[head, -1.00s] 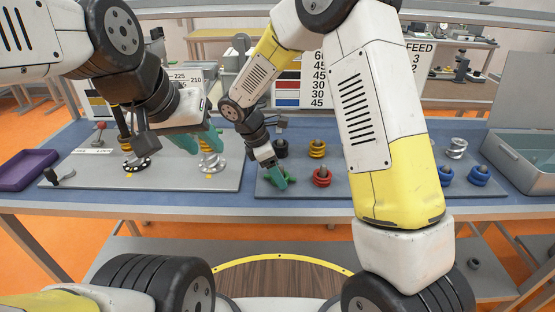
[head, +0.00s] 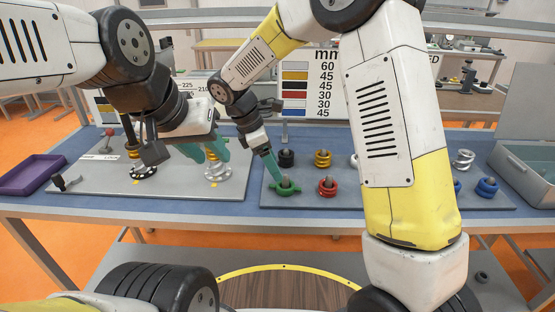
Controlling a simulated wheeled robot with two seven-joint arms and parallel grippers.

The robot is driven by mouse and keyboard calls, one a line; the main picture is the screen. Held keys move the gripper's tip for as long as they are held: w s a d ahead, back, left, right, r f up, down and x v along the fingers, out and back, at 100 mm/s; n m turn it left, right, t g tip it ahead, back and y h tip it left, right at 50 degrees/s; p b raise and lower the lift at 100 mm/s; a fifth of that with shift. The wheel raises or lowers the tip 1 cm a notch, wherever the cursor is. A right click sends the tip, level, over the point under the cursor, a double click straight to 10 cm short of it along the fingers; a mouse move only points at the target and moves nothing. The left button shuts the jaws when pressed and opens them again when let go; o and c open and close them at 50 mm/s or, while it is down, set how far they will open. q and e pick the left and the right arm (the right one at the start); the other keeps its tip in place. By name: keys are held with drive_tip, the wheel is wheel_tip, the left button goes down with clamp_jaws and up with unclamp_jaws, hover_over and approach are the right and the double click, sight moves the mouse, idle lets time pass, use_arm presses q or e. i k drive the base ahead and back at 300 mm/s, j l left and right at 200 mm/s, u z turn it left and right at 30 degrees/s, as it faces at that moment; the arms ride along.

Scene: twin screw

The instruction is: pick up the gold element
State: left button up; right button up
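A gold element (head: 322,158), a short ringed coil, stands on the grey board at the right, behind the red element (head: 327,187). My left gripper (head: 207,156) is over the left board with its teal fingers apart and nothing seen between them. Its right finger partly covers a silver and gold stack (head: 217,173). Another gold part (head: 130,137) shows on a post at the far left, partly behind my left arm. My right gripper (head: 274,172) points down close above the green element (head: 287,189), left of the gold element. Its fingers overlap, so its opening is unclear.
Black (head: 286,158), blue (head: 487,187) and silver (head: 464,159) elements stand on the right board (head: 310,202). My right arm hides that board's middle. A purple tray (head: 30,175) lies at the far left, and a grey-blue bin (head: 530,170) stands at the right.

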sight(133, 154)
drive_tip(key=u, duration=1.3)
